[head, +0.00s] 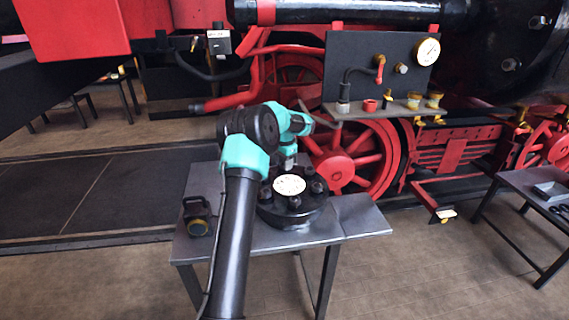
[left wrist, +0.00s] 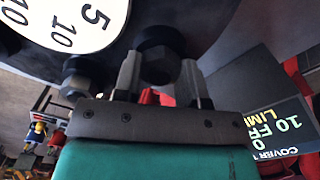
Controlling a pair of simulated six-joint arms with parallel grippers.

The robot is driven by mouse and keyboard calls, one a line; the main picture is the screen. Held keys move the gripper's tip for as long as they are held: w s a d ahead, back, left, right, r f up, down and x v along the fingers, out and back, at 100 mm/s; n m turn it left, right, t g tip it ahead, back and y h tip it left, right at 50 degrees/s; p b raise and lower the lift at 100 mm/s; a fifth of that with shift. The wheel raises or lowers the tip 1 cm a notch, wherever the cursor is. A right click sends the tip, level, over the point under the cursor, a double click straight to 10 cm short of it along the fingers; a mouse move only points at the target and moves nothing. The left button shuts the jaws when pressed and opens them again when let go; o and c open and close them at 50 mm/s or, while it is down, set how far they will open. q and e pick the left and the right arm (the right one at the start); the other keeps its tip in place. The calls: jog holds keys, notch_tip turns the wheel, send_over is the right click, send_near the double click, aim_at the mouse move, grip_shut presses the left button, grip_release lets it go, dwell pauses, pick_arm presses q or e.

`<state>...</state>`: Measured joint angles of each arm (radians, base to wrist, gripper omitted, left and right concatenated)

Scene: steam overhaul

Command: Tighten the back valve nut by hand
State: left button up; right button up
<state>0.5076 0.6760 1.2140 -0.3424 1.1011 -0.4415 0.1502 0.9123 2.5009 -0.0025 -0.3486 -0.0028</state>
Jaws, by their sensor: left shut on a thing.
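A round black valve cover (head: 293,215) with a white dial (head: 289,186) on top sits on the grey table. Several dark nuts stand around its rim. My left gripper (head: 290,160) reaches down at the back of the cover. In the left wrist view, my left gripper (left wrist: 160,78) has its two fingers on either side of the dark back valve nut (left wrist: 157,58) and is shut on it. In the head view the back nut is hidden behind my arm and gripper. The dial (left wrist: 75,22) also shows in the left wrist view. My right gripper is not in view.
A dark lamp-like item (head: 196,216) stands on the table's left side. The table's right end (head: 362,213) is clear. The red locomotive wheel (head: 352,160) and a shelf with small fittings (head: 385,107) are behind. Another table (head: 520,190) is at the right.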

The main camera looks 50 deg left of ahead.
pick_arm(q)
jog(key=o, duration=0.9)
notch_tip(320, 180, up, 18)
jog(key=shift+f, duration=0.25)
dwell(0.3)
jog(key=shift+w+d+f, duration=0.1)
